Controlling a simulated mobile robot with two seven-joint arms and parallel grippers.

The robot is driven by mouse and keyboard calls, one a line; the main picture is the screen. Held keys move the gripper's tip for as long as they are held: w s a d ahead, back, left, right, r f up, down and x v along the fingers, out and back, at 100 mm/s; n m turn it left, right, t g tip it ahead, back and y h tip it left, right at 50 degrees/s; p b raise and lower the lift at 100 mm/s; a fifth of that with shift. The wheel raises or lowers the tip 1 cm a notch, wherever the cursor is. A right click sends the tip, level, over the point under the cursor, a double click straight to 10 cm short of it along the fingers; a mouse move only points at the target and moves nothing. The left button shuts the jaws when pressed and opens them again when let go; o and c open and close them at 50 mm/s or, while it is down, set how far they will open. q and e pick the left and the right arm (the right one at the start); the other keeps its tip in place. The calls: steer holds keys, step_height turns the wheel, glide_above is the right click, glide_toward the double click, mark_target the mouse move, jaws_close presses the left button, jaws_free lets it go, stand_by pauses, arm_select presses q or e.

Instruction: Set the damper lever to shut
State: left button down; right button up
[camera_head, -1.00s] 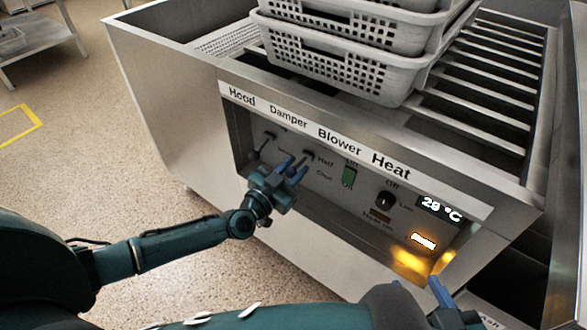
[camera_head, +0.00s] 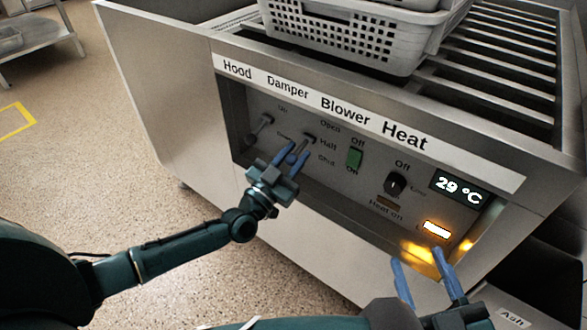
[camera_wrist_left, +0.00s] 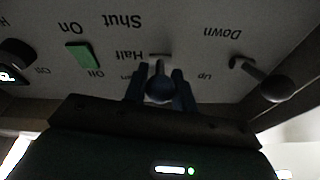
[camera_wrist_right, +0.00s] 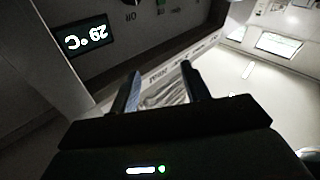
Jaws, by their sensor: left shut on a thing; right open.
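The damper lever (camera_head: 308,141) is on the recessed panel below the "Damper" label, with marks Open, Half and Shut beside it. In the left wrist view its round knob (camera_wrist_left: 160,89) sits between my left fingers, and its stem points out near the Half mark. My left gripper (camera_head: 291,153) is shut on the lever's knob; the fingers partly hide it in the head view. My right gripper (camera_head: 420,256) is open and empty in front of the panel's lower right; it also shows in the right wrist view (camera_wrist_right: 160,72).
The hood lever (camera_head: 259,129) is left of the damper lever. The green blower switch (camera_head: 355,158), heat knob (camera_head: 396,184) and 29 °C display (camera_head: 461,189) are to the right. Grey perforated baskets (camera_head: 345,38) stand on the rails above. The panel is recessed under an overhanging edge.

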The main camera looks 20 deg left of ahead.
arm_select(q)
steer(key=shift+w+d+f+t+h+b, duration=0.15)
steer(key=shift+f+t+h+b, duration=0.25)
steer(key=shift+f+t+b, duration=1.3)
steer(key=shift+r+g+b, duration=0.5)
steer(key=shift+r+b, duration=0.2)
steer(key=shift+b, duration=0.35)
steer(key=shift+w+r+b, duration=0.1)
steer(key=shift+r+b, duration=0.05)
steer(key=shift+b, duration=0.3)
arm_select(e)
steer(key=shift+w+a+r+t+y, duration=0.15)
steer(key=shift+w+r+t+y, duration=0.25)
steer(key=shift+r+y, duration=0.2)
steer(key=shift+w+a+r+t+y, duration=0.15)
steer(key=shift+w+r+t+y, duration=0.25)
steer(key=shift+r+y, duration=0.2)
arm_select(q)
steer(key=c, duration=1.2)
jaws_free()
steer(key=shift+r+t, duration=0.1)
steer(key=shift+t, duration=0.2)
steer(key=shift+o, duration=0.2)
